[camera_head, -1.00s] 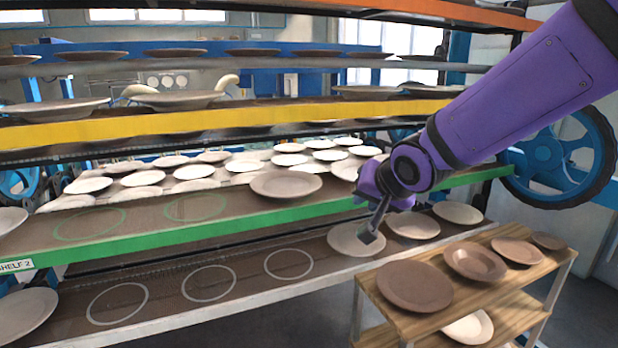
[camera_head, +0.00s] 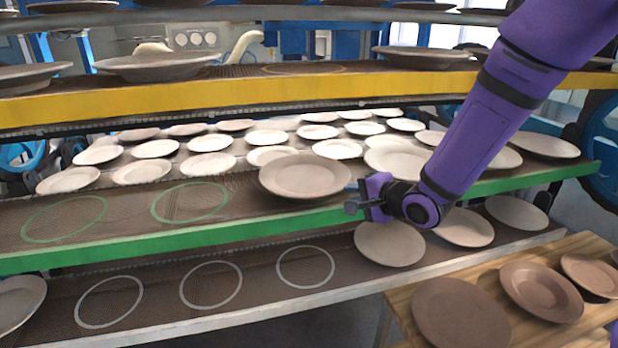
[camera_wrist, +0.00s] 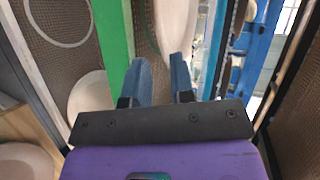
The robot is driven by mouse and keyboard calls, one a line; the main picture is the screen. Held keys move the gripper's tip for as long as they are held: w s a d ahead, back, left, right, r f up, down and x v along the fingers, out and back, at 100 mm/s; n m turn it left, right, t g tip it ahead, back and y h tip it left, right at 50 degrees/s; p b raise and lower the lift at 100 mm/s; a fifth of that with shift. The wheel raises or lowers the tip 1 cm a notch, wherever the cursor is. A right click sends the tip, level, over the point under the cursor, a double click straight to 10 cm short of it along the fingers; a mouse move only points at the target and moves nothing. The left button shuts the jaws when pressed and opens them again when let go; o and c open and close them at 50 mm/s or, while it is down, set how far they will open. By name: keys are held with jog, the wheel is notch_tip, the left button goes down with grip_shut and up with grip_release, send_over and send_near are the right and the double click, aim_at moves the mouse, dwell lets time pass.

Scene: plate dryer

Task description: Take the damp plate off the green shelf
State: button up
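My gripper (camera_head: 354,198) is just right of this plate's rim, in front of the green edge. In the wrist view my gripper (camera_wrist: 162,62) is open, its two blue fingers apart. A plate (camera_wrist: 174,25) shows edge-on beyond and between the fingertips, beside the green shelf edge (camera_wrist: 115,40). I cannot tell whether the fingers touch it.
The yellow shelf (camera_head: 230,105) with plates is close above. The lower shelf (camera_head: 200,325) holds pale plates and empty white rings. A wooden rack (camera_head: 400,305) with brown plates stands at front right. Several pale plates (camera_head: 208,166) lie behind on the green shelf's level.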

aim_at(335, 192)
jog(key=shift+x, duration=3.95)
jog(key=shift+s, duration=0.1)
jog(key=shift+a+r, duration=0.1)
grip_shut()
